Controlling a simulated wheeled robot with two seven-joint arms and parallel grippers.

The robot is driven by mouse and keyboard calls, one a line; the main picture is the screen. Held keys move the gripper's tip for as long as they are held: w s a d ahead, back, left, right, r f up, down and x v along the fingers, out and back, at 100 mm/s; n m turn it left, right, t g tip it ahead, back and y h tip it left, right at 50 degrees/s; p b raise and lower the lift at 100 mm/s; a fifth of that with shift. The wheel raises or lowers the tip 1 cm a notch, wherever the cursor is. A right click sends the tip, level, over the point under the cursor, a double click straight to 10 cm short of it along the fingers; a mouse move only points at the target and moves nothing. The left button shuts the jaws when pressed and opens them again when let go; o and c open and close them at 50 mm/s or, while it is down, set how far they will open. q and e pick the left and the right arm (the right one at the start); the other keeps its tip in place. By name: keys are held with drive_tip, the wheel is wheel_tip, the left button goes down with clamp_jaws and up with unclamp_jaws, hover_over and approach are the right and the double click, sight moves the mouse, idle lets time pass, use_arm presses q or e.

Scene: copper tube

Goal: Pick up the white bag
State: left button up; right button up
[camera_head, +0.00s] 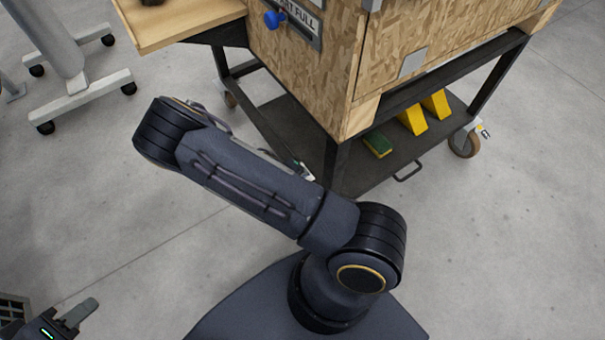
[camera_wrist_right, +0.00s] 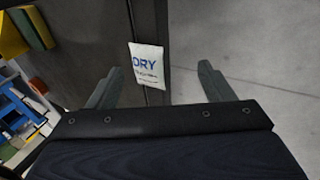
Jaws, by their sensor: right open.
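The white bag (camera_wrist_right: 147,62) shows in the right wrist view, a small flat packet with blue "DRY" lettering. It lies near the edge of a dark surface. My right gripper (camera_wrist_right: 159,70) is open, with its two fingers apart on either side of the bag in the picture. The gap between them looks empty, and I cannot tell how far the bag is from the fingertips. I cannot make out the bag clearly in the head view. My left gripper (camera_head: 72,318) is at the lower left corner of the head view, partly cut off, away from the cart.
A dark cart (camera_head: 440,150) carries a large chipboard crate (camera_head: 310,75) above its lower shelf. Yellow wedges (camera_head: 412,120) and a green-yellow block (camera_head: 377,145) lie on that shelf. A light-legged stand (camera_head: 80,90) is at upper left. Grey floor (camera_head: 510,240) is clear at right.

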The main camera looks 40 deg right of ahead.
drive_tip(key=w+d+f+b, duration=0.1)
drive_tip(key=w+d+f+m+t+b, duration=0.1)
drive_tip(key=d+f, duration=0.1)
drive_tip(key=w+d+f+m+b, duration=0.1)
drive_tip(key=d+f, duration=0.1)
drive_tip(key=shift+d+b, duration=0.1)
drive_tip(key=shift+b, duration=0.2)
use_arm(q)
drive_tip(key=f, duration=0.1)
drive_tip(key=s+f, duration=0.1)
drive_tip(key=f, duration=0.1)
drive_tip(key=shift+d+f, duration=0.15)
drive_tip(key=shift+f, duration=0.1)
use_arm(e)
drive_tip(key=c, duration=1.1)
drive_tip(key=shift+c, duration=0.2)
